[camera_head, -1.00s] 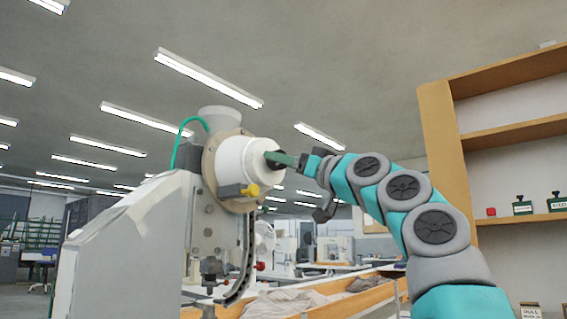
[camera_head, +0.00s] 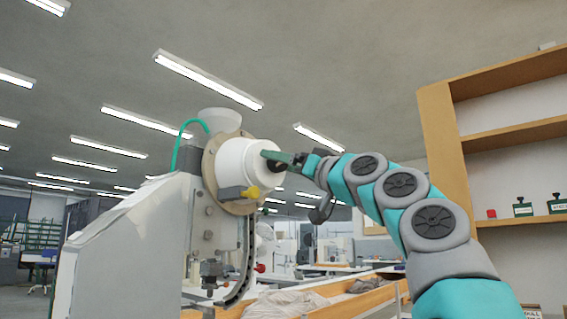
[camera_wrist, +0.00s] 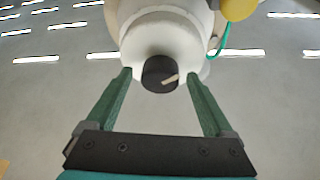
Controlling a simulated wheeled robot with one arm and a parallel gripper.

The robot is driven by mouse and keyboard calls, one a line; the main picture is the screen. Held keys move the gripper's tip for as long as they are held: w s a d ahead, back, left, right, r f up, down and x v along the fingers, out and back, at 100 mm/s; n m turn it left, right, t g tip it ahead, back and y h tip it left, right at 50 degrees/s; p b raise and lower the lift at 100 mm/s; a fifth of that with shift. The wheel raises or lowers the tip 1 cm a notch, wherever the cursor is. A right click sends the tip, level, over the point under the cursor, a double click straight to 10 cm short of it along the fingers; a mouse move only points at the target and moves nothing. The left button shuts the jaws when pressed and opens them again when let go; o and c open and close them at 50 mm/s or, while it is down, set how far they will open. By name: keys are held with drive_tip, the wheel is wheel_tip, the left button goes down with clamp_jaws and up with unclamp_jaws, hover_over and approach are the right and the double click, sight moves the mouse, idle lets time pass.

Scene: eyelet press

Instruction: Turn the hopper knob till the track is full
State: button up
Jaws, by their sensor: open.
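The white hopper (camera_head: 236,165) sits on the side of the grey press. Its black knob (camera_wrist: 160,73) shows in the wrist view, with a pale mark pointing to the right and slightly up. My gripper (camera_head: 271,161) is at the hopper's front face. In the wrist view my gripper (camera_wrist: 160,78) is open, with one green finger on each side of the knob and gaps between fingers and knob. The curved track (camera_head: 239,285) runs down below the hopper; how full it is cannot be told.
A yellow part (camera_head: 250,192) sticks out below the hopper's front. A green hose (camera_head: 178,145) loops over the press (camera_head: 130,240). A wooden tray with cloth (camera_head: 290,302) lies below my arm. A wooden shelf (camera_head: 440,140) stands at right.

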drive_tip(key=b+v, duration=0.4)
drive_tip(key=v, duration=0.4)
drive_tip(key=shift+r, duration=0.1)
idle(0.6)
